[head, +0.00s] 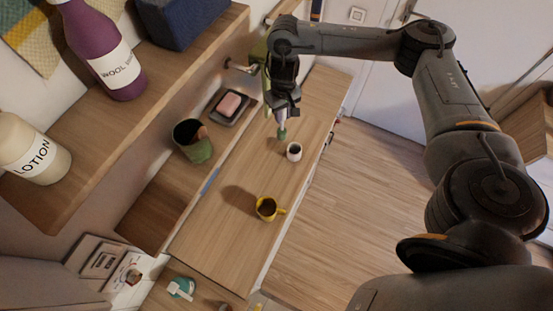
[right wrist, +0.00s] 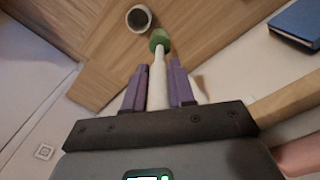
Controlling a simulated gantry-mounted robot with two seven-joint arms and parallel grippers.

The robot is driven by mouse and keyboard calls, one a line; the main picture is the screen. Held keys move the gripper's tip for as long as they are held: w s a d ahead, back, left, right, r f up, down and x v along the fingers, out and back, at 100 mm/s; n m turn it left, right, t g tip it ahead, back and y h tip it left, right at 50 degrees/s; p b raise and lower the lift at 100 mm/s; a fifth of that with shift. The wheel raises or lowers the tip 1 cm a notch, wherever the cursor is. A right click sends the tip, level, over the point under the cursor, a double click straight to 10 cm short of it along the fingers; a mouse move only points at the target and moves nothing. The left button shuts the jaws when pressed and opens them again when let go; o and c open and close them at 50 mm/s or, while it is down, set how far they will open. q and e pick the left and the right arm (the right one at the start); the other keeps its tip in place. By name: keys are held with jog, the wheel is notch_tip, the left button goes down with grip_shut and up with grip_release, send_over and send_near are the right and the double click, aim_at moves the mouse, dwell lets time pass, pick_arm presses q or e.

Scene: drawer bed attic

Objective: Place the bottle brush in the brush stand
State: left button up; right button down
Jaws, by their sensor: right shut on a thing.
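My right gripper (head: 281,112) is shut on the bottle brush, which has a pale handle and a green head (head: 282,134) pointing down. In the right wrist view, the purple fingers (right wrist: 155,78) close around the brush's white handle, and its green head (right wrist: 159,39) sticks out beyond the fingertips. The small white cup with a dark opening (head: 294,152), apparently the brush stand, stands upright on the wooden counter. It also shows in the right wrist view (right wrist: 139,19), a little beyond the brush head and to its left. The brush appears outside the stand. My left gripper is not in view.
A yellow mug (head: 267,209) stands nearer on the counter (head: 232,214). On the left are a green cup (head: 193,142) and a pink soap on a dark dish (head: 229,105). An upper shelf holds a purple bottle (head: 103,50) and a lotion bottle (head: 30,150).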

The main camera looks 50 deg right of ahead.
pick_arm(q)
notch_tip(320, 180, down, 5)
jog(key=b, duration=0.4)
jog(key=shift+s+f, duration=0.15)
pick_arm(e)
jog(key=s+d+f, duration=0.2)
jog(key=f, duration=0.5)
jog(key=s+d+f, duration=0.1)
jog(key=f, duration=0.6)
jog(key=shift+s+d+f+m, duration=0.2)
jog(key=shift+s+d+m, duration=0.1)
jog(key=shift+s+d, duration=0.1)
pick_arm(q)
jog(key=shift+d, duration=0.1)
pick_arm(e)
jog(key=shift+f, duration=0.15)
jog(key=c, duration=0.9)
grip_release()
jog(key=shift+c, duration=0.2)
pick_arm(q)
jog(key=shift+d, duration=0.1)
